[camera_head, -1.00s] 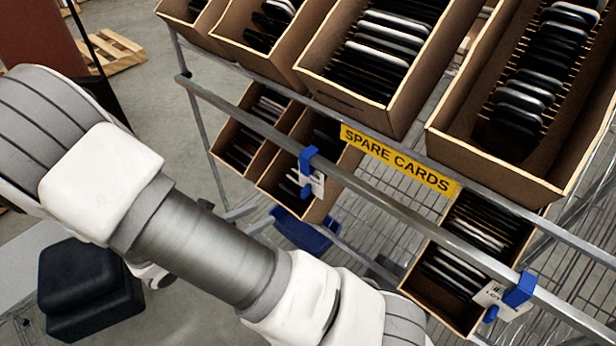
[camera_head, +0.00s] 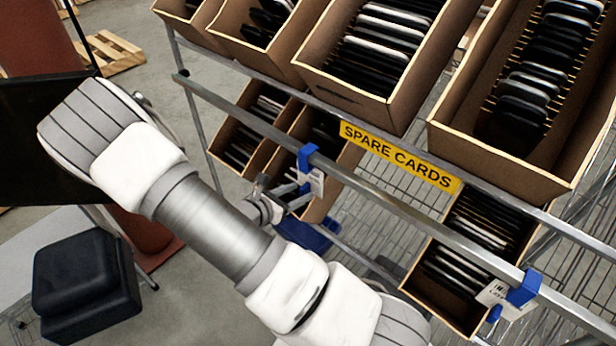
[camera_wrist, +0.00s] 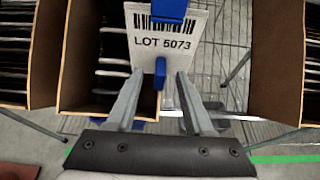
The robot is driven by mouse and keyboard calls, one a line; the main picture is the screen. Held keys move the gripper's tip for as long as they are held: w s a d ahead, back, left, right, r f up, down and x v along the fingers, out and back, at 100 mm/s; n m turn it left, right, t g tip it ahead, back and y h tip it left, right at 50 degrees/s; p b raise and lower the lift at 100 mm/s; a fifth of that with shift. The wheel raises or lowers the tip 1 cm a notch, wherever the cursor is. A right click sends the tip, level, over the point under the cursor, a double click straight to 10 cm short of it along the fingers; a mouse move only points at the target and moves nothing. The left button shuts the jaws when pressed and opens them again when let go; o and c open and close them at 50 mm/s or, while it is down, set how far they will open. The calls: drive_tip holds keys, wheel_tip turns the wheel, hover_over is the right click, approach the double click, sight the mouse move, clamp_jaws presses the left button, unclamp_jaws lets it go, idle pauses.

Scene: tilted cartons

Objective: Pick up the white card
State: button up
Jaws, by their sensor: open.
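A white card printed with a barcode and "LOT 5073" (camera_wrist: 146,44) hangs from a blue clip (camera_wrist: 168,9) in the wrist view. A small blue piece shows between the fingers. In the head view my gripper (camera_head: 284,199) is just left of the card, partly hidden by my arm. I cannot tell whether the fingers touch the card.
Tilted brown cartons (camera_head: 420,90) of dark and white cards stand on the shelf above and below. A second white tag (camera_head: 497,294) hangs from a blue clip at lower right. The metal rail (camera_head: 400,205) runs past the card. A carton wall (camera_wrist: 50,60) is close on the left.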

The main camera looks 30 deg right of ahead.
drive_tip(key=shift+w+d+f, duration=0.2)
drive_tip(key=shift+d, duration=0.25)
clamp_jaws()
idle(1.1)
